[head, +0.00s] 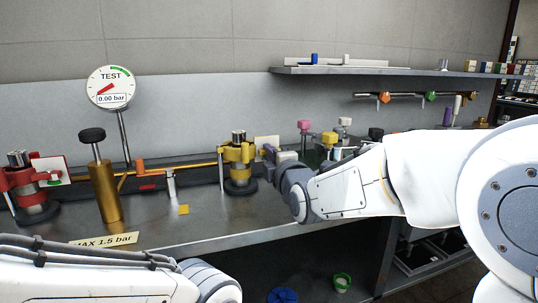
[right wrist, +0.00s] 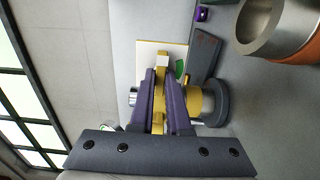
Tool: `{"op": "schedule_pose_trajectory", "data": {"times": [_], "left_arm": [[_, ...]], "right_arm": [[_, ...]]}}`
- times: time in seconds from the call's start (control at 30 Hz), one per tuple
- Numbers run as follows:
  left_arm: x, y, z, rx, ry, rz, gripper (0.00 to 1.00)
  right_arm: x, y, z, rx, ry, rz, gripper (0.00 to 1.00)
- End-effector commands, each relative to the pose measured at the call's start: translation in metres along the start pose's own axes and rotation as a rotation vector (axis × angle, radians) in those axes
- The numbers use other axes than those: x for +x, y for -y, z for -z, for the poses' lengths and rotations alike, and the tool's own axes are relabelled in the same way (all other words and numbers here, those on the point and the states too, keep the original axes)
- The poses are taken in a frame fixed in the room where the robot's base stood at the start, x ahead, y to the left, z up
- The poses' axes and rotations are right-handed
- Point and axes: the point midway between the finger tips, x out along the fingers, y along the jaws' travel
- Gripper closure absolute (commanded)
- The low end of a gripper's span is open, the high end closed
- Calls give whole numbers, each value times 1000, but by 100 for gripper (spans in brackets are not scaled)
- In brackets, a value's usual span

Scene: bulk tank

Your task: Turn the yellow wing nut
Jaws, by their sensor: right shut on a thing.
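The yellow clamp assembly (head: 238,155) stands at the middle of the bench, around a steel post on a dark round foot. My right gripper (head: 268,152) reaches it from the right. In the right wrist view its two purple fingers (right wrist: 160,74) are shut on the yellow wing nut (right wrist: 160,90), one finger on each side. The fingers hide much of the nut, and its exact angle is hard to tell. A white plate with a green mark (right wrist: 180,68) is behind the fingers. My left arm shows at the bottom left, but its gripper is out of view.
A red clamp (head: 22,185) stands at the far left. A brass cylinder (head: 107,190) and a round TEST gauge (head: 111,88) reading 0.00 bar stand left of the yellow clamp. Pink and yellow knobs (head: 304,125) are close beyond my right wrist. A shelf (head: 400,72) hangs above.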

Motion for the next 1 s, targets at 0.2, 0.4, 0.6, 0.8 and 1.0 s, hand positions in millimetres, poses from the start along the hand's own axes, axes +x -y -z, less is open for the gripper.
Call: {"op": "schedule_pose_trajectory", "data": {"times": [0.2, 0.4, 0.6, 0.8, 1.0], "left_arm": [[0, 0, 0, 0, 0, 0, 50], [0, 0, 0, 0, 0, 0, 50], [0, 0, 0, 0, 0, 0, 50], [-2, 0, 0, 0, 0, 0, 50], [-5, 0, 0, 0, 0, 0, 50]], "right_arm": [[0, 1, 0, 0, -1, 3, 100], [0, 1, 0, 1, -1, 2, 72], [-2, 0, 0, 1, 0, 1, 72], [-26, -1, 0, 1, -1, 1, 72], [-68, -2, 0, 1, -1, 0, 72]]}}
